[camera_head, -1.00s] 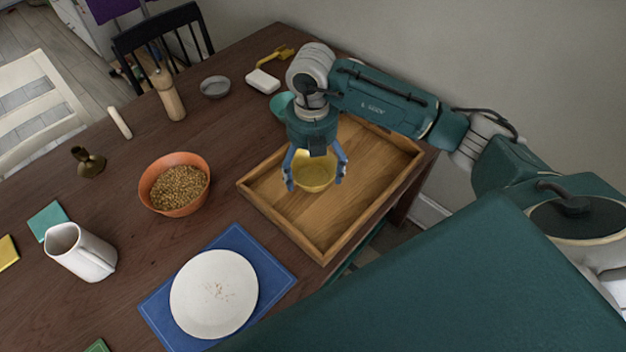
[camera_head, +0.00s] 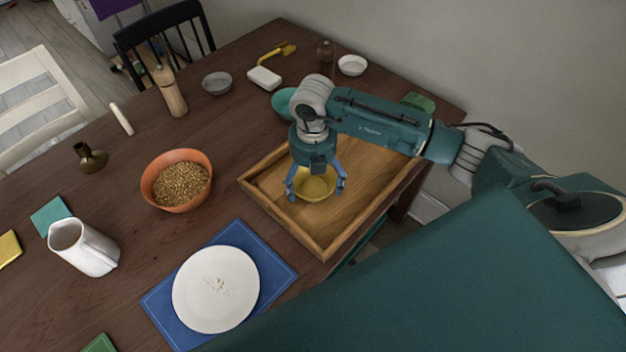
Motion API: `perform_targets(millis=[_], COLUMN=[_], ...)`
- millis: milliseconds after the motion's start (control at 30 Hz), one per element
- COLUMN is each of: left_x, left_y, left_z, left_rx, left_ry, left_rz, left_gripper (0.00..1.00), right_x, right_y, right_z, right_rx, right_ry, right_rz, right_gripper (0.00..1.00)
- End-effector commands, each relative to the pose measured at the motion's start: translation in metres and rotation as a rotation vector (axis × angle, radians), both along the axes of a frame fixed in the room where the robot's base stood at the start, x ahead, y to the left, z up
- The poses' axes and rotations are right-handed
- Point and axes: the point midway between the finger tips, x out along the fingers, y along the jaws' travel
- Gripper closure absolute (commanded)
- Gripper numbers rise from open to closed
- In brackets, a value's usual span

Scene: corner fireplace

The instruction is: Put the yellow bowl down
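The yellow bowl (camera_head: 316,187) is in the wooden tray (camera_head: 322,247), toward its left half. My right gripper (camera_head: 315,189) points down over the bowl, its two blue fingers on opposite sides of the bowl's rim. The fingers and wrist hide part of the bowl. My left gripper is out of view.
An orange bowl of grain (camera_head: 177,181) stands left of the tray. A white plate (camera_head: 216,290) lies on a blue mat (camera_head: 276,274) in front. The tray's right part is free, under my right arm.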

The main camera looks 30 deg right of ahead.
Motion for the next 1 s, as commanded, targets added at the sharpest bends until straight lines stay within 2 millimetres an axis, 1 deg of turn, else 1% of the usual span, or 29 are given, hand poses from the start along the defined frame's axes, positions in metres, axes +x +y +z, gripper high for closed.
perform_targets(millis=[300, 367, 467, 567, 800, 900, 1000], left_x=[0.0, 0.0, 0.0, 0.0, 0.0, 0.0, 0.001], left_y=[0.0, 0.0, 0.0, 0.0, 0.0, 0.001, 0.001], left_z=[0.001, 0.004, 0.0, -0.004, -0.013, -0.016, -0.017], left_rx=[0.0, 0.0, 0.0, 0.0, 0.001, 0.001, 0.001], left_ry=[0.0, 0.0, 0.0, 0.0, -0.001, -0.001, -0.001], left_rz=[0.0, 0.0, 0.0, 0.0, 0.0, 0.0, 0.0], left_gripper=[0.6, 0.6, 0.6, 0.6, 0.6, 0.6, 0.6], right_x=[0.0, 0.0, 0.001, 0.001, 0.002, 0.001, 0.001], right_y=[0.0, 0.0, -0.001, -0.001, 0.0, 0.0, 0.0], right_z=[0.001, 0.005, 0.013, 0.03, 0.083, 0.101, 0.113], right_rx=[-0.001, 0.0, -0.001, -0.001, 0.001, 0.0, 0.0], right_ry=[0.001, 0.0, -0.002, -0.005, -0.006, -0.004, -0.001], right_rz=[0.0, 0.0, 0.0, 0.001, 0.0, 0.001, -0.001], right_gripper=[0.0, 0.0, 0.0, 0.0, 0.0, 0.0, 0.0])
